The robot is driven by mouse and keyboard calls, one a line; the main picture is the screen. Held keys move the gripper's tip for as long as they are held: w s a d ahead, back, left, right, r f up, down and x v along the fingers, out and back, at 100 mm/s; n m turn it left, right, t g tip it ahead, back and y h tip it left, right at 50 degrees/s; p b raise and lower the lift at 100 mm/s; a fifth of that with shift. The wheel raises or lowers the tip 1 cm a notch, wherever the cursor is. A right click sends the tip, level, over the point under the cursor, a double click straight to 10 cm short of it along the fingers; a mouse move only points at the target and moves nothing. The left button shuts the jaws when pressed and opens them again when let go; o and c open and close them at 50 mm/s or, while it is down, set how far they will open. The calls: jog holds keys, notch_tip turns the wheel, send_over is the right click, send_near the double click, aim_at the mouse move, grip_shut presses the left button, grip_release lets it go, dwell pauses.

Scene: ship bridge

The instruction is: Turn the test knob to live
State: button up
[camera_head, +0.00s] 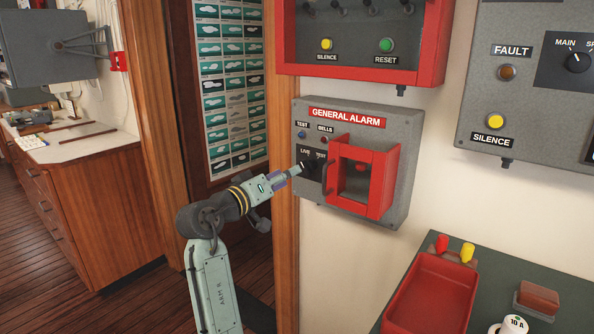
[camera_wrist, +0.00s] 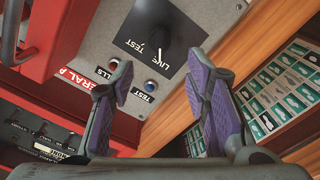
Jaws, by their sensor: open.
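The grey general alarm box (camera_head: 403,190) hangs on the wall in the head view. Its black plate, marked LIVE and TEST, carries the dark test knob (camera_head: 313,171) left of the red guard. In the wrist view the plate (camera_wrist: 135,40) lies beyond my fingertips, and the black knob hardly stands out from it.
The red guard (camera_head: 378,182) juts out just right of the knob. A blue TEST lamp (camera_head: 301,134) and a red BELLS lamp (camera_head: 325,140) sit above. A wooden door post (camera_head: 285,240) stands close on the left. A red tray (camera_head: 408,306) lies below right.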

jog(key=v, duration=0.4)
jog(key=shift+d, duration=0.1)
